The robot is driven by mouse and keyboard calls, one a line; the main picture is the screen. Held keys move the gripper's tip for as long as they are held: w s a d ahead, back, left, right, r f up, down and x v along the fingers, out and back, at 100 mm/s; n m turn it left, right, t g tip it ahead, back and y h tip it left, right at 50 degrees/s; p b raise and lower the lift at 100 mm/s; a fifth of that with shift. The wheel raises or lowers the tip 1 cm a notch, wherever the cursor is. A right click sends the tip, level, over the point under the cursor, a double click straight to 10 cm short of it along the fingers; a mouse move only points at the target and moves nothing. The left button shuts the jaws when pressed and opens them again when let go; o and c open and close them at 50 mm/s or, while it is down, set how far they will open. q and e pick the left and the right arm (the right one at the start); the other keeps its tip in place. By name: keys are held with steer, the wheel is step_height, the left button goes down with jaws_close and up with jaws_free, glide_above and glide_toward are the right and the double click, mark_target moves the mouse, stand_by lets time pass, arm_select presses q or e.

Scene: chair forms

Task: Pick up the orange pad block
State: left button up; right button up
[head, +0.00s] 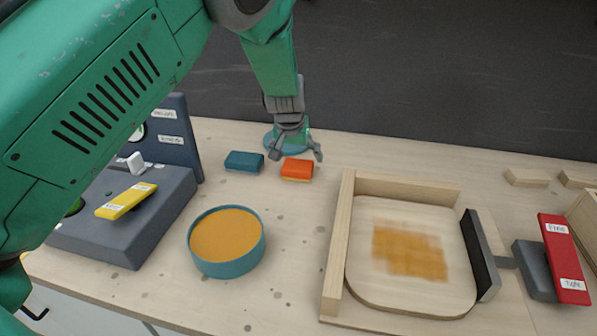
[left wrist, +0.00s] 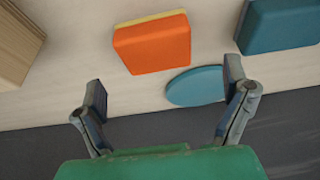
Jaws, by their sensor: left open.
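The orange pad block (head: 297,170) lies flat on the pale worktop (head: 300,225), with a thin yellowish layer along one side. It also shows in the left wrist view (left wrist: 153,45), nothing covering it there. My left gripper (head: 296,156) is open and empty, just behind and above the block in the head view. In the left wrist view the fingers of the left gripper (left wrist: 164,85) are spread apart, and the block lies beyond their tips, apart from them. My right gripper is not in view.
A blue block (head: 244,161) lies just left of the orange one. A flat teal disc (left wrist: 196,87) lies close behind. A round orange-filled dish (head: 226,236) stands nearer, a wooden frame (head: 341,245) at right, and a grey console (head: 150,225) at left.

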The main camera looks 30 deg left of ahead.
mark_target(297, 165)
arm_select(q)
steer(key=x, duration=0.5)
steer(key=shift+s+d+f, duration=0.2)
steer(key=shift+d+f, duration=0.05)
steer(key=shift+f, duration=0.1)
steer(key=c, duration=1.4)
step_height(297, 165, up, 10)
steer(key=shift+r, duration=0.1)
steer(key=o, duration=0.4)
steer(key=shift+c, duration=0.3)
